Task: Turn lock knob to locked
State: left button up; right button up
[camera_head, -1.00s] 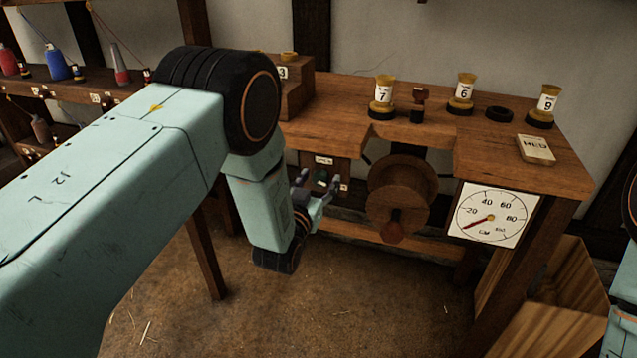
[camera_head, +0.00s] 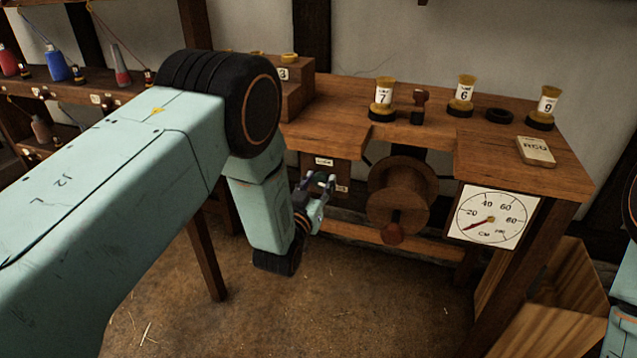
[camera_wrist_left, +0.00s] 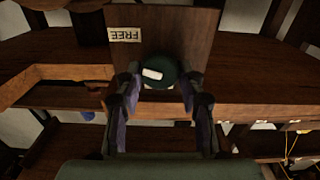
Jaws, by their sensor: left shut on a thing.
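The lock knob (camera_wrist_left: 163,71) is dark green and round with a white mark. It sits on a brown wooden panel (camera_wrist_left: 190,25), beside a label reading FREE (camera_wrist_left: 125,34) that appears upside down in the left wrist view. My left gripper (camera_wrist_left: 159,84) has one finger on each side of the knob and is shut on it. In the head view my left gripper (camera_head: 318,183) is at the small panel under the bench's left part, and its fingers cover most of the knob. A small white label (camera_head: 324,161) sits above it. My right gripper is not in view.
A wooden reel (camera_head: 400,187) with a red-brown handle (camera_head: 393,233) is just right of my left gripper. A dial gauge (camera_head: 491,216) hangs farther right. Yellow-topped bobbins (camera_head: 383,97) stand on the bench (camera_head: 465,130). The floor in front is open.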

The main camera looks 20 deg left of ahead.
pick_arm(q)
jog(key=n+p, duration=0.1)
jog(key=n, duration=0.4)
jog(key=shift+a+p, duration=0.1)
jog(key=shift+p, duration=0.25)
jog(key=n+p, duration=0.1)
jog(key=n, duration=0.4)
jog(key=shift+f, duration=0.1)
jog(key=n+p, duration=0.1)
jog(key=n, duration=0.4)
jog(key=shift+a+n+p, duration=0.1)
jog(key=shift+n+p, duration=0.3)
jog(key=n+p, duration=0.1)
jog(key=n, duration=0.4)
jog(key=shift+f, duration=0.2)
jog(key=shift+n, duration=0.4)
jog(key=o, duration=1.1)
jog(key=s, duration=1.2)
jog(key=shift+a, duration=0.2)
